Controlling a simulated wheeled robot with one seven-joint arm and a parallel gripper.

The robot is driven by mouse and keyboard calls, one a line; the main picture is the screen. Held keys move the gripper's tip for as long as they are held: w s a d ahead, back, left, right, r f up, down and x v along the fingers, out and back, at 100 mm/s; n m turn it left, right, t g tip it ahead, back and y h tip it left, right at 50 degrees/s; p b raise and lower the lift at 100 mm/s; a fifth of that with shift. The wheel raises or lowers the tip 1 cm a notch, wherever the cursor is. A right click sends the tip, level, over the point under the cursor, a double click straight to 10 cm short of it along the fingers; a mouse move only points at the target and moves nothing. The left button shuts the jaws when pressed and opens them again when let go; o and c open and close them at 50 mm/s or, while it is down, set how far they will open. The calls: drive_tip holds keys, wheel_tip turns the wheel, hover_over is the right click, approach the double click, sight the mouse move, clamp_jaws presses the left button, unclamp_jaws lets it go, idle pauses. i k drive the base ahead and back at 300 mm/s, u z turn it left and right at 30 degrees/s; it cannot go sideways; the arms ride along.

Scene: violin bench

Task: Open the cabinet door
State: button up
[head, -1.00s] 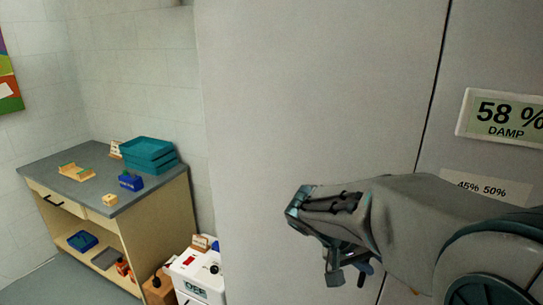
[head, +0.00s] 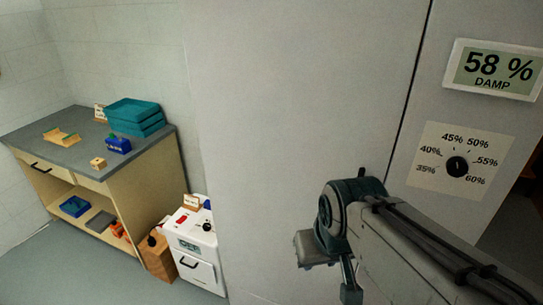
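The cabinet door (head: 290,120) is a large plain grey panel filling the middle of the head view. A thin dark seam (head: 413,80) runs down its right side, and the door looks shut along it. No handle shows on the visible part; my arm covers its lower right. My gripper (head: 335,270) is at the lower middle, in front of the door panel and partly hidden by my own wrist. I cannot tell whether its fingers are apart, or whether it touches the door. I see nothing held in it.
Right of the seam, a grey panel carries a "58 % DAMP" display (head: 495,69) and a humidity dial (head: 457,166). At left stands a workbench (head: 75,150) with teal trays (head: 135,115). A small white unit (head: 196,240) stands beside the door. Floor at lower left is clear.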

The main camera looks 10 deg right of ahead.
sight(291, 98)
drive_tip(key=u, duration=0.15)
drive_tip(key=k, duration=0.35)
drive_tip(key=z, duration=1.65)
